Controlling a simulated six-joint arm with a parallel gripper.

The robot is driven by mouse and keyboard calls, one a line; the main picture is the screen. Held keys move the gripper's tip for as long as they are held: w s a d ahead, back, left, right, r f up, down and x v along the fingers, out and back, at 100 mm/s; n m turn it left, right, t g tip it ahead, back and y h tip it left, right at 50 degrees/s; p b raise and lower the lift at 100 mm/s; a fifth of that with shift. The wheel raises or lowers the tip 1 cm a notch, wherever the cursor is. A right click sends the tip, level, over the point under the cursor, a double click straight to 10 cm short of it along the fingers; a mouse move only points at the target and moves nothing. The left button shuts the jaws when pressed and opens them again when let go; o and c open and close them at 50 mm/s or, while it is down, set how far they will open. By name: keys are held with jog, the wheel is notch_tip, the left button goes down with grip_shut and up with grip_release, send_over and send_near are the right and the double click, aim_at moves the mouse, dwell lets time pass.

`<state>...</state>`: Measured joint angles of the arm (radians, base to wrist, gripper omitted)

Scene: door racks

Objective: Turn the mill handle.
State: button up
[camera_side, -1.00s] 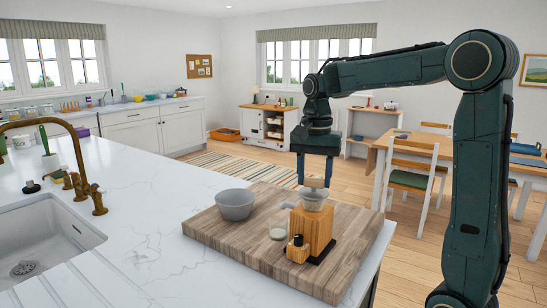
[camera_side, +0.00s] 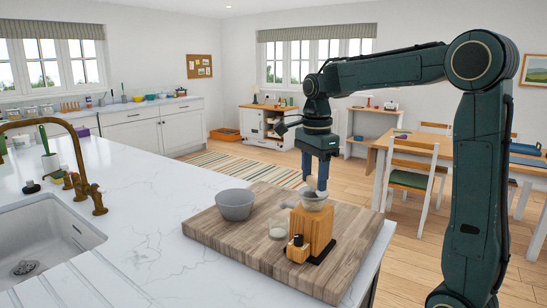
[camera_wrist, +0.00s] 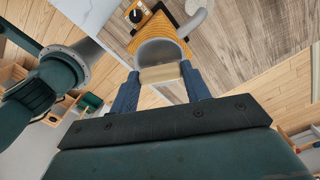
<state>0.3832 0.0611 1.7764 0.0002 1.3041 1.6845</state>
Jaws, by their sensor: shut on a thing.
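The mill (camera_side: 312,232) is a wooden box with a grey hopper (camera_side: 314,200) on top and a small drawer with a dark knob at its front. It stands upright on the wooden board. My gripper (camera_side: 317,184) points down over the hopper. In the wrist view, my gripper (camera_wrist: 160,76) has its blue fingers shut on the pale wooden grip of the mill handle (camera_wrist: 160,73). The hopper's rim (camera_wrist: 158,46) shows just beyond the grip. The handle's crank arm cannot be made out in either view.
A grey bowl (camera_side: 235,204) stands on the board (camera_side: 215,228) left of the mill. A small pale round dish (camera_side: 278,229) lies between them. The white counter (camera_side: 140,225) is clear left of the board, up to the sink (camera_side: 35,250) and brass tap (camera_side: 85,180).

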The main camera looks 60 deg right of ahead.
aim_at(315, 178)
jog(key=shift+r, duration=0.1)
dwell(0.4)
jog(key=o, duration=1)
notch_tip(315, 178, up, 14)
dwell(0.4)
